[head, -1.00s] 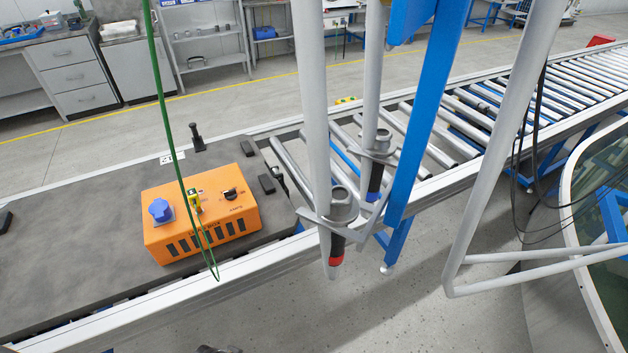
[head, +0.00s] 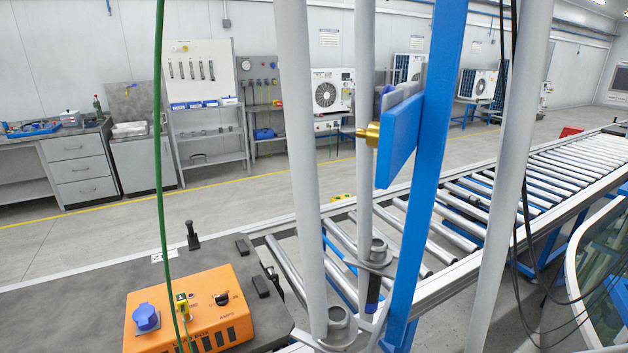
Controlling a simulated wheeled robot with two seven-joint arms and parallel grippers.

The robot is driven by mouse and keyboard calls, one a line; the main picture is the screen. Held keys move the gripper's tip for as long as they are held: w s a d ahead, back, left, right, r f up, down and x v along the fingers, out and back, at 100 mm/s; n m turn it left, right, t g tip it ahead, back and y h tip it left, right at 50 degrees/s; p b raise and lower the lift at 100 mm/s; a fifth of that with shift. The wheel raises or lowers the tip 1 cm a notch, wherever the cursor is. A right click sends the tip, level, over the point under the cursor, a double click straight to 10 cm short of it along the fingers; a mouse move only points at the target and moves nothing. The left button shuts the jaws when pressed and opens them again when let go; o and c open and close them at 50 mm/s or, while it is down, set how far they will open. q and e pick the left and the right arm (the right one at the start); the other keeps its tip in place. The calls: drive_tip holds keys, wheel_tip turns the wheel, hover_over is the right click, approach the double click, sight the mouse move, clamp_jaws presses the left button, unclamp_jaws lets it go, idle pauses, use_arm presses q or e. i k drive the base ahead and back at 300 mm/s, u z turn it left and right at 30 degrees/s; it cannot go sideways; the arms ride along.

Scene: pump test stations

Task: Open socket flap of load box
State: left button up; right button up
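The orange load box (head: 205,299) sits on the dark grey bench top at the lower left of the head view. On its top are a round blue socket flap (head: 146,318), a small yellow-green part (head: 183,303) and a black rotary knob (head: 222,298). The blue flap looks shut over its socket. The lower front of the box is partly cut off by the frame edge. A green cable hangs in front of the box. Neither gripper is in view.
Grey upright poles (head: 305,150) and a blue post (head: 432,150) with a brass fitting stand right of the box. A roller conveyor (head: 470,212) runs to the back right. Black stops (head: 192,236) stand on the bench (head: 70,300). Dark cables hang at right.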

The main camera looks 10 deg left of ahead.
sight(143, 315)
drive_tip(key=u, duration=1.45)
drive_tip(key=k, duration=1.1)
drive_tip(key=u, duration=0.9)
drive_tip(key=i, duration=0.85)
drive_tip(key=u, duration=0.15)
